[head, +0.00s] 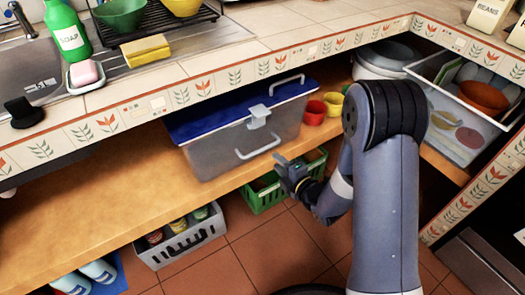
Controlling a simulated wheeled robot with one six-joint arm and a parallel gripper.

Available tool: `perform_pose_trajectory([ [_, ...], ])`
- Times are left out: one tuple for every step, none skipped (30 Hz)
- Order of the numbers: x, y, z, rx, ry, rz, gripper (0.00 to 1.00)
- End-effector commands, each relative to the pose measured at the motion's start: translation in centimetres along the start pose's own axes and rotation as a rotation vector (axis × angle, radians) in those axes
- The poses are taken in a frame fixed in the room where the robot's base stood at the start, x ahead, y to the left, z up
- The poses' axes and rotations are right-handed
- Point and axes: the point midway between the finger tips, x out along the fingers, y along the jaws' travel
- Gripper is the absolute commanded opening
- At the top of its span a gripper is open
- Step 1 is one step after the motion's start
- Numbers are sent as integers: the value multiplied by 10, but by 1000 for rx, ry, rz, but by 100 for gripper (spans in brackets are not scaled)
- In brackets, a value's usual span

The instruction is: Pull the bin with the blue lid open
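The bin with the blue lid is a translucent grey box (215,152) on the wooden shelf under the counter. Its blue lid (205,119) is partly hidden by the counter edge. A pale latch (258,115) sits at the front, with a light bar handle (258,148) below it on the front wall. My gripper (283,163) is just below and right of this handle, in front of the shelf edge. It looks apart from the handle, and nothing shows held in it. It is too small and dark to tell how far its fingers are spread.
Red and yellow cups (315,113) stand right of the bin. A clear bin of dishes (455,125) juts out at far right. A green basket (264,199) and a grey crate (180,245) stand on the tiled floor below. The shelf left of the bin is bare.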

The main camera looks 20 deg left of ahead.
Motion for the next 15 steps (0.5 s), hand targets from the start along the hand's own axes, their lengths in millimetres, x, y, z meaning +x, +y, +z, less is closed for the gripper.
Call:
perform_pose_trajectory([
  [8, 0, -1, -2, 2, 2, 31],
  [13, 0, -1, -1, 2, 1, 31],
  [21, 0, -1, 0, 2, 2, 31],
  [26, -1, -1, 1, 2, 1, 31],
  [32, -1, 0, 0, 1, 1, 31],
  [40, 0, -1, 0, 1, 2, 31],
  [46, 0, -1, 0, 2, 1, 31],
  [52, 0, -1, 0, 1, 2, 31],
  [59, -1, 0, 1, 0, 0, 31],
  [64, -1, 0, 2, -1, 0, 31],
  [69, -1, 0, 2, 0, 0, 31],
  [75, -1, 0, 2, 0, 0, 31],
  [78, -1, 0, 2, 0, 0, 31],
  [82, 0, 0, 1, -1, 1, 31],
  [86, 0, 0, 2, -1, -1, 31],
])
